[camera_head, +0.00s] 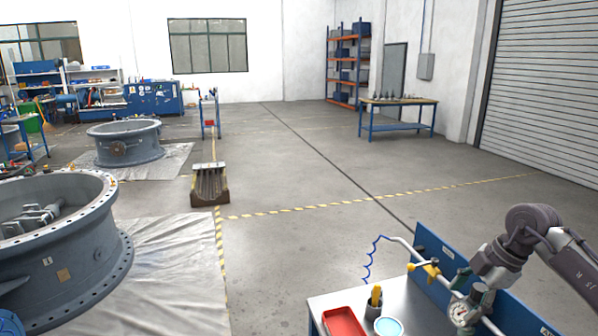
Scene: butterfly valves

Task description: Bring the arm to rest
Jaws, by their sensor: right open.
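My right arm comes in from the right edge above the workbench at the lower right. Its gripper (480,290) points down at the bench's pipework, close to a round dial gauge (459,313). The gripper is open; its fingers are small and hard to separate from the fittings behind them. I cannot tell whether it touches the pipework. My left gripper is out of view.
The workbench (326,301) holds a red tray (343,322), a cup with yellow-handled tools (374,303), a yellow valve handle (430,268) and a blue back panel (436,252). Large grey valve bodies (75,255) stand at left.

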